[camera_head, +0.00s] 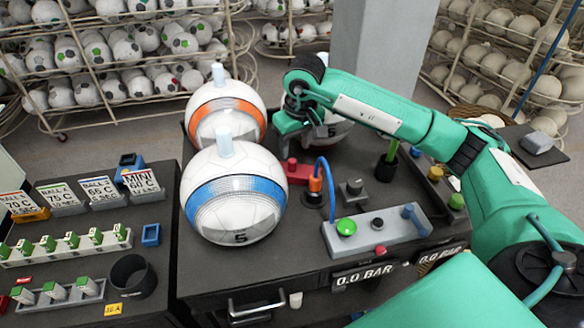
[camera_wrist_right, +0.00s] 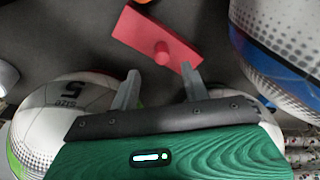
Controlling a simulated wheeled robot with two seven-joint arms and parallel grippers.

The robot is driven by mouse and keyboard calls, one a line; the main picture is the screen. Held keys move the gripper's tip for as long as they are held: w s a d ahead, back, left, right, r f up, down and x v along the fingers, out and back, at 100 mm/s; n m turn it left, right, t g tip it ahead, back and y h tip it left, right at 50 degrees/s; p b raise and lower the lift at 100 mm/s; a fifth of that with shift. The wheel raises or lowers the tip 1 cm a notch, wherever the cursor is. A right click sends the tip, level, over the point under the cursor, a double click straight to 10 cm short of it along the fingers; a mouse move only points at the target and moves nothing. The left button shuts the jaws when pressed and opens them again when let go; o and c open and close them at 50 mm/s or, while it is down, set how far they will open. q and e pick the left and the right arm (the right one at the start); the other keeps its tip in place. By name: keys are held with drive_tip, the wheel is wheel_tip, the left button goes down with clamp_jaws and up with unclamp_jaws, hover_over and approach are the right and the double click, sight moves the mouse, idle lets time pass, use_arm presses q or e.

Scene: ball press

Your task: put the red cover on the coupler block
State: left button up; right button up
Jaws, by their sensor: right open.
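The red cover (camera_head: 298,171), a red block with a small knob, sits on the dark bench top beside the blue-banded ball. In the right wrist view the red cover (camera_wrist_right: 158,42) lies just beyond the fingertips. An orange fitting (camera_head: 315,184) with a blue hose stands in a dark block (camera_head: 314,199) close to the red cover; I cannot tell whether this is the coupler block. My right gripper (camera_wrist_right: 160,84) is open and empty, its fingers apart and pointing toward the red cover. My left gripper is not in view.
The blue-banded ball (camera_head: 235,195) and the orange-banded ball (camera_head: 225,112) stand left of my right gripper; another ball (camera_head: 328,134) is partly hidden under my arm.

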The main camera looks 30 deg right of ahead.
sight(293, 161)
drive_tip(key=shift+a+f+p, duration=0.1)
drive_tip(key=shift+f+p, duration=0.3)
drive_tip(key=shift+p, duration=0.05)
drive_tip(key=f, duration=0.1)
drive_tip(key=f+p, duration=0.2)
drive_tip(key=f, duration=0.1)
drive_tip(key=shift+w+a, duration=0.15)
drive_tip(key=shift+w, duration=0.1)
drive_tip(key=shift+f, duration=0.25)
drive_tip(key=shift+c, duration=0.2)
clamp_jaws()
